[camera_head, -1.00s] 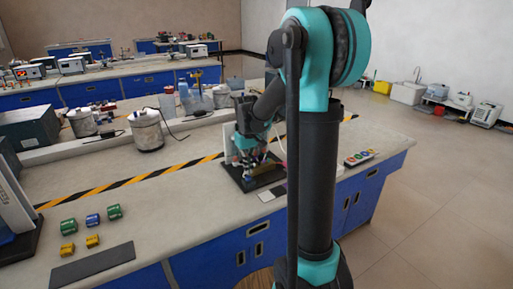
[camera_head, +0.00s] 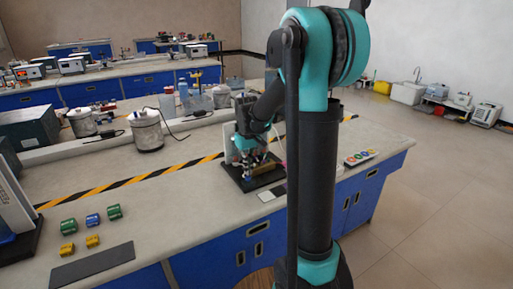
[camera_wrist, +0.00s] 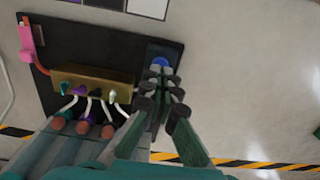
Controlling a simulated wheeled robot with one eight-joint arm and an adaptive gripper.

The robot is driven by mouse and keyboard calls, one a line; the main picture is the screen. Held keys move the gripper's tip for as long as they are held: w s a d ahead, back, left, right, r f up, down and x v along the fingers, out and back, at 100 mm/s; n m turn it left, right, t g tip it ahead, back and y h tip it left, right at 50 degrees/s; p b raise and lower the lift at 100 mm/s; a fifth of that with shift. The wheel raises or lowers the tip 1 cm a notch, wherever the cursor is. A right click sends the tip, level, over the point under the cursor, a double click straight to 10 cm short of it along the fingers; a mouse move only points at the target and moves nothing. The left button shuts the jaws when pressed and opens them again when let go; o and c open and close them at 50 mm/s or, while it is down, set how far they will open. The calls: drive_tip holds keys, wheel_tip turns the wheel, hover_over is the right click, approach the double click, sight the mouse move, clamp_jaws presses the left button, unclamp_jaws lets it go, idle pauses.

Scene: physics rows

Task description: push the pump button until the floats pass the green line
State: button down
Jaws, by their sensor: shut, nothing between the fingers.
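The pump rig stands on a black base plate (camera_head: 235,182) on the bench, and the plate also shows in the wrist view (camera_wrist: 48,70). A blue pump button (camera_wrist: 160,62) sits on a dark housing at the plate's right side. My gripper (camera_wrist: 167,82) is shut and empty, its fingertips right at the button's near edge. I cannot tell whether they touch it. A brass block (camera_wrist: 95,85) with several coloured valves and white hoses lies left of the fingers. Several tubes with reddish ends (camera_wrist: 84,127) stand below it. The floats' heights and the green line cannot be made out.
A pink clip-like part (camera_wrist: 27,42) stands at the plate's left corner. Colored spools (camera_head: 92,220) and a dark mat (camera_head: 92,266) lie at the bench's near left. A button strip (camera_head: 360,158) lies to the right. The bench between spools and rig is clear.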

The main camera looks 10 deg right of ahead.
drive_tip(key=shift+f, duration=1.35)
drive_tip(key=shift+r, duration=1.15)
drive_tip(key=shift+f, duration=1.1)
drive_tip(key=shift+r, duration=1.1)
drive_tip(key=shift+f, duration=0.15)
